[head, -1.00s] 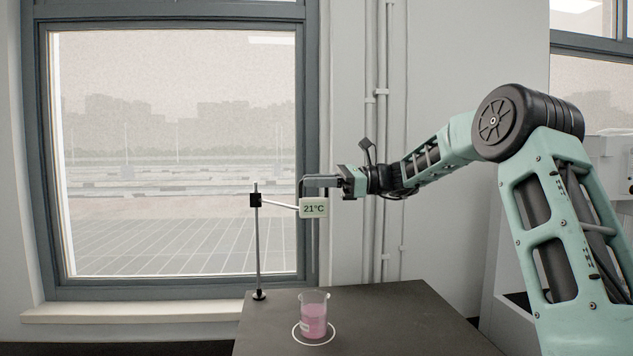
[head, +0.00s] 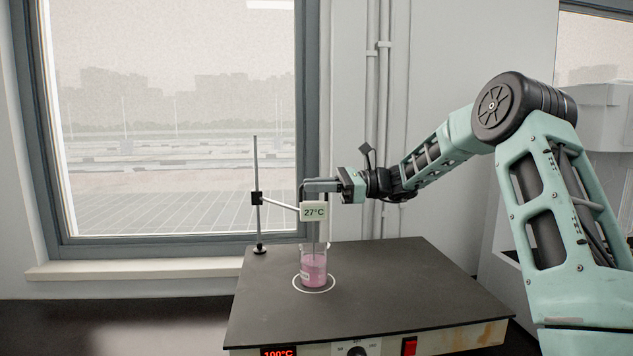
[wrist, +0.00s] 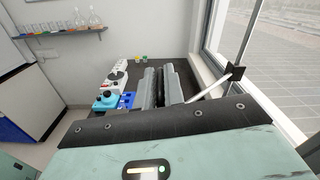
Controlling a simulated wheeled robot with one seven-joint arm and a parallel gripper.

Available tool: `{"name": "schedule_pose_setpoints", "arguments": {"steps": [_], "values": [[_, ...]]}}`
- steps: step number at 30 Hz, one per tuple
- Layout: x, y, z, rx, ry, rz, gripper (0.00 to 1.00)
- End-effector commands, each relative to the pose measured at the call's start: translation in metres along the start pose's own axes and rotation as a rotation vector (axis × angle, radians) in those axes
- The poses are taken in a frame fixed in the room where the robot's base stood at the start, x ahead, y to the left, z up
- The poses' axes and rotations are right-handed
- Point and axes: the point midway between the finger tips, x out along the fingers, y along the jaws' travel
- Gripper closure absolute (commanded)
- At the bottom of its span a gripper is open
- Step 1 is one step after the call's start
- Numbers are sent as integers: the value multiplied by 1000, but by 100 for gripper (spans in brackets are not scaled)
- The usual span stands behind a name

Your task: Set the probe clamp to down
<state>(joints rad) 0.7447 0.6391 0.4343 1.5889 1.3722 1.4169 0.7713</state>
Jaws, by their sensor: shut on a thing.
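The probe clamp (head: 257,198) is a black block about halfway down a thin upright rod (head: 257,165). A white arm (head: 280,203) runs from it to a display box (head: 314,211) reading 27°C. A thin probe (head: 314,240) hangs below the box, its lower end in a beaker of pink liquid (head: 313,268). My gripper (head: 309,187) is shut at the dark handle above the display box. In the wrist view, the fingers (wrist: 163,86) are close together, and the clamp block (wrist: 235,72) and white arm (wrist: 212,88) show to their right. The fingers hide the held part.
The beaker stands inside a white ring on a dark hot plate (head: 400,285), whose front display reads 100°C (head: 278,353). A window (head: 170,120) is behind. The wrist view shows bench equipment (wrist: 118,75) and a glassware shelf (wrist: 65,32).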

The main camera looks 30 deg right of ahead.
Motion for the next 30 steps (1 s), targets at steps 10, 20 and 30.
{"name": "schedule_pose_setpoints", "arguments": {"steps": [10,20,30], "values": [[-1,1,-5,8,6,1,69],[-17,0,-5,5,6,-2,69],[-93,1,-6,5,6,-3,69]]}}
